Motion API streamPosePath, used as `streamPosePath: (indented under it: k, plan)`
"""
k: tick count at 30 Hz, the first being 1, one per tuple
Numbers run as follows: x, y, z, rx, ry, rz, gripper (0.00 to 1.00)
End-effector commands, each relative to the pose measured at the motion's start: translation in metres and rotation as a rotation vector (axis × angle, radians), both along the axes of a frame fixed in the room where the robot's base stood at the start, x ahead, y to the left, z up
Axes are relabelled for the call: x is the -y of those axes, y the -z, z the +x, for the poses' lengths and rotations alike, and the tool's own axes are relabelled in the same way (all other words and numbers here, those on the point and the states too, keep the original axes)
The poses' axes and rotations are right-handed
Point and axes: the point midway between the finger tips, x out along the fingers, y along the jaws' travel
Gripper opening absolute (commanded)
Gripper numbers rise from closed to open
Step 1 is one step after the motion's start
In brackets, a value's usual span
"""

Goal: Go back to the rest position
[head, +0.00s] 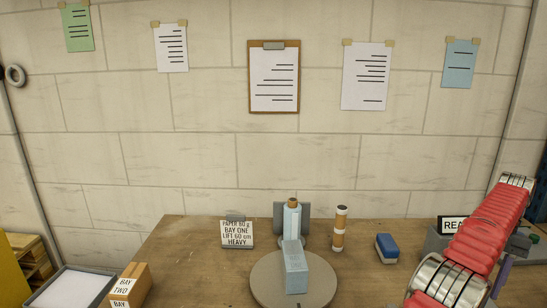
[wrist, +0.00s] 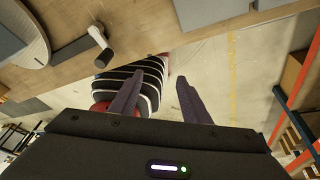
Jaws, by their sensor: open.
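My gripper (wrist: 159,77) is open and empty in the wrist view, its two dark fingers apart. Between and beyond them I see the floor and part of my own body.
A lettered sign (head: 237,233), a brown-and-white cylinder (head: 340,230) and a blue block (head: 387,248) stand on the bench. A "BAY TWO" box (head: 134,283) and a white-topped tray (head: 70,288) are at front left. My arm is close to a "READ..." sign (head: 452,226).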

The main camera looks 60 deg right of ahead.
Motion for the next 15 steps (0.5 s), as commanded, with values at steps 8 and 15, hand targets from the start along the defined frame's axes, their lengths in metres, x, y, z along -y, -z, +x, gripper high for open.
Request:
streamPosePath:
  k: [8,15]
  plan:
    - [0.010,0.018,-0.005,0.065,-0.248,-0.062,0.43]
    - [0.011,0.055,-0.005,0.173,-0.580,-0.106,0.43]
